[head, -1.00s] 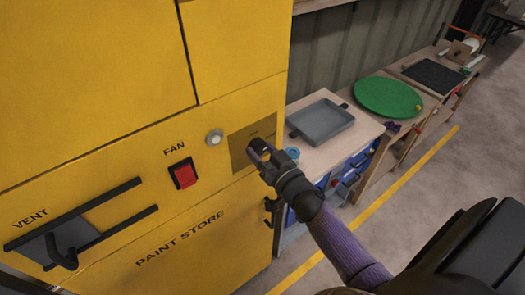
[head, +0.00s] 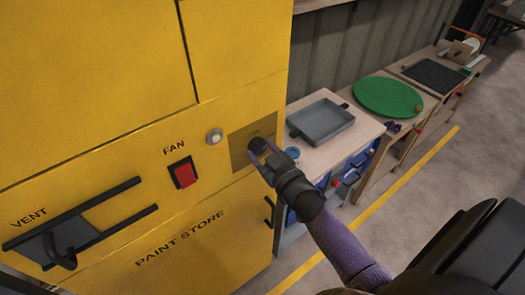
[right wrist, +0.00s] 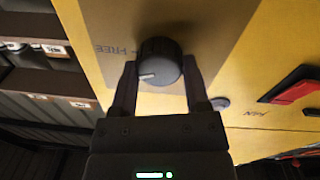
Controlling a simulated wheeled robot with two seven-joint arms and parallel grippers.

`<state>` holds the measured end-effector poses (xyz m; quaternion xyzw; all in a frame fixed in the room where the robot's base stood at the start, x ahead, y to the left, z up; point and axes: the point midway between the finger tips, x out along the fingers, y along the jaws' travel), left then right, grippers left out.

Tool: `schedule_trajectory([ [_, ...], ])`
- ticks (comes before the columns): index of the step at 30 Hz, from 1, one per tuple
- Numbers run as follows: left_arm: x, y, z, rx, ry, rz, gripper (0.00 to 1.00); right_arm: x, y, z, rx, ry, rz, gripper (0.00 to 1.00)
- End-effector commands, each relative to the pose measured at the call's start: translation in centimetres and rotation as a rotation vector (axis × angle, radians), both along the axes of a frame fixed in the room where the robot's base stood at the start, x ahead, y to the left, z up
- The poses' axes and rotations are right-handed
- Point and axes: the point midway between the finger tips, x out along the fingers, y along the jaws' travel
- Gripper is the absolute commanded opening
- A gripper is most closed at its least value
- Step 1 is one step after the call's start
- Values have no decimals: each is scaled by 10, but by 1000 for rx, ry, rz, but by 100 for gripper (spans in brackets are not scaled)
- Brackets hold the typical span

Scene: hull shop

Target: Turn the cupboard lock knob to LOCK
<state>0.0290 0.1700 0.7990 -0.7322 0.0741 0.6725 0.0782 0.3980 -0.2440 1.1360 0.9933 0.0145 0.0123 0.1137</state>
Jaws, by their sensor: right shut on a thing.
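The cupboard lock knob (head: 257,146) is a round black knob on a tan plate (head: 238,155) at the right of the yellow cupboard front. It also shows in the right wrist view (right wrist: 160,55), with a white pointer mark on its face aimed towards the lower left of that picture. The word FREE (right wrist: 121,49) shows on the plate beside the knob; I cannot see the word LOCK. My right gripper (head: 263,157) is shut on the knob, one finger on each side of it. My left gripper is not in view.
A red FAN switch (head: 184,173), a round pale button (head: 214,137) and a VENT slider (head: 66,245) are on the same cupboard front. A bench with a grey tray (head: 321,121) stands to the right, with a green disc (head: 388,97) beyond it. Floor is open at right.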

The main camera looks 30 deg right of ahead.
Motion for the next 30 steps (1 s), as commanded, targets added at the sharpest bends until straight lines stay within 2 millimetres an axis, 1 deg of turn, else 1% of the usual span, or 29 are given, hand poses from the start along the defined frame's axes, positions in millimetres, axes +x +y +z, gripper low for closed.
schedule_trajectory([
  [21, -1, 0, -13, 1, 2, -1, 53, 0, 0, -3, -676, -52, 1, 0],
  [30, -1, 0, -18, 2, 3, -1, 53, 0, 0, -3, -925, -71, 0, 0],
])
